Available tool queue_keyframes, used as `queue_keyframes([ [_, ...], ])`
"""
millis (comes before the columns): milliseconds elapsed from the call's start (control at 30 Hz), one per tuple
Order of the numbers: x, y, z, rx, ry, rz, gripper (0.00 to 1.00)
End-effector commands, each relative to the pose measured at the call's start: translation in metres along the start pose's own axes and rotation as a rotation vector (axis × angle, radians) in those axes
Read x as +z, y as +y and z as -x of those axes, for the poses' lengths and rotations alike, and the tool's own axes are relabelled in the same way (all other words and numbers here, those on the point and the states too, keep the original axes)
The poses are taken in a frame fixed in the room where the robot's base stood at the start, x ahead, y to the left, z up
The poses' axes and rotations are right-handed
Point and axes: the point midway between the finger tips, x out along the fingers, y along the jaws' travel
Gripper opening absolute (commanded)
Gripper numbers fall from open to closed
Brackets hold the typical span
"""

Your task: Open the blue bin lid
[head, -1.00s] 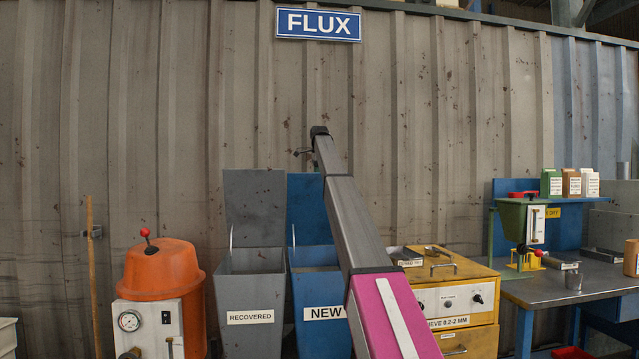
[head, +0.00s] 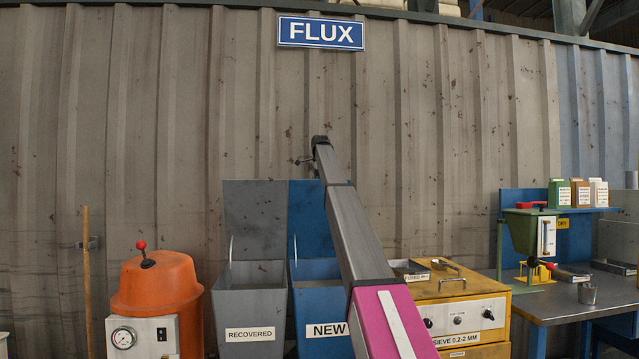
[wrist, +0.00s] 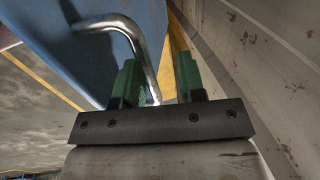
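The blue bin (head: 325,325), labelled NEW, stands in the middle of the head view. Its blue lid (head: 308,222) stands upright behind the bin's opening, against the wall side, and blue grains or a blue surface show in the opening. My arm hides the right part of the lid and bin. My gripper (head: 304,160) is small at the arm's end, just above the lid's top edge. In the wrist view, my gripper's green fingers (wrist: 157,80) are apart, with the bent metal handle (wrist: 138,42) of the lid passing between them. A gap shows beside the bar.
The grey RECOVERED bin (head: 250,310), its lid also upright, stands directly left. A yellow sieve cabinet (head: 465,315) is at right, with a metal workbench (head: 560,305) beyond. An orange vessel (head: 158,285) stands at left. The corrugated wall (head: 420,130) is close behind my gripper.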

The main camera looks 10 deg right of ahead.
Motion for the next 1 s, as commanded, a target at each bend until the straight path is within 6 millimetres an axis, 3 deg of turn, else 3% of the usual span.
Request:
queue_keyframes([
  [267,0.000,0.002,0.004,0.000,0.001,-0.003,0.37],
  [433,0.000,0.002,0.016,-0.001,0.001,-0.004,0.37],
  [1000,0.000,0.000,0.106,-0.001,0.000,-0.002,0.37],
])
